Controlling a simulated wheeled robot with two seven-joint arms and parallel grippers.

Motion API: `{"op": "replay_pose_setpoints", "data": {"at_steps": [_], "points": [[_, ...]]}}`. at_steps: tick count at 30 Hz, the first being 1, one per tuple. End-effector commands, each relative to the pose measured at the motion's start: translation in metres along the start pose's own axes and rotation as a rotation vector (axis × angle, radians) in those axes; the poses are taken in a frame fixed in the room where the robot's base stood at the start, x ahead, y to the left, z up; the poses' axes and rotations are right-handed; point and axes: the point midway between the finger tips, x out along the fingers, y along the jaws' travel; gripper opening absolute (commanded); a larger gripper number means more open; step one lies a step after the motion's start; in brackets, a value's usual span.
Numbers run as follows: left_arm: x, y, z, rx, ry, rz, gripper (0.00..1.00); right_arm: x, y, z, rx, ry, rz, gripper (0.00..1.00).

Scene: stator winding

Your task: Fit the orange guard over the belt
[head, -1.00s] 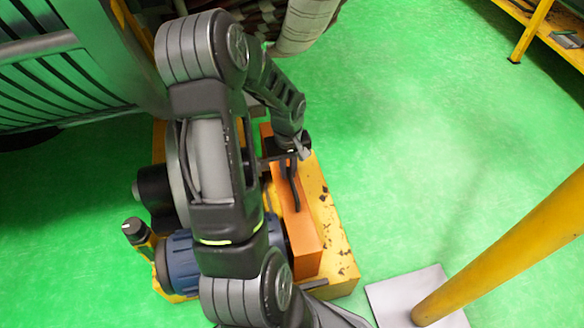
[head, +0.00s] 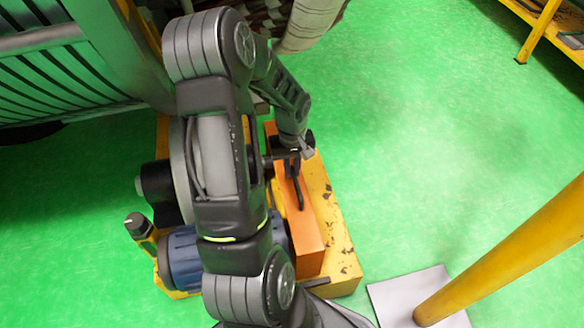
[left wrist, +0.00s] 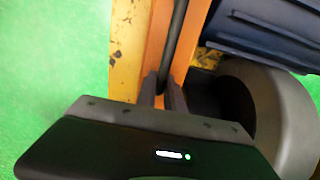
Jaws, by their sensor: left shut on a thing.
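The orange guard (head: 309,237) is a long box-shaped cover with a dark bar handle (head: 299,190) on top. It stands lengthwise over the yellow base (head: 346,262), beside the blue motor (head: 184,262). My left gripper (head: 291,158) is over the guard and shut on its handle. In the left wrist view, the fingers (left wrist: 168,97) close around the dark bar (left wrist: 174,45), with the orange guard (left wrist: 190,42) on both sides of it. I cannot tell whether the guard is fully seated. The belt is hidden. My right gripper is not in view.
A dark round part (head: 155,181) and a small black-capped post (head: 138,226) are left of my arm. A large grey slatted housing (head: 62,78) fills the upper left. A yellow pole (head: 500,258) on a grey plate stands right. Green floor between is clear.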

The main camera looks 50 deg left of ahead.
Motion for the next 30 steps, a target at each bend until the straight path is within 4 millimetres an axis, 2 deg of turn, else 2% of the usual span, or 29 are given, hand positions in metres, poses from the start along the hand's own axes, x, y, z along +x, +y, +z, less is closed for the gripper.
{"op": "replay_pose_setpoints", "data": {"at_steps": [30], "points": [[0.013,0.001,-0.001,0.0,0.003,0.002,0.0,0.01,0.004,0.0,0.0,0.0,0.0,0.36]]}}
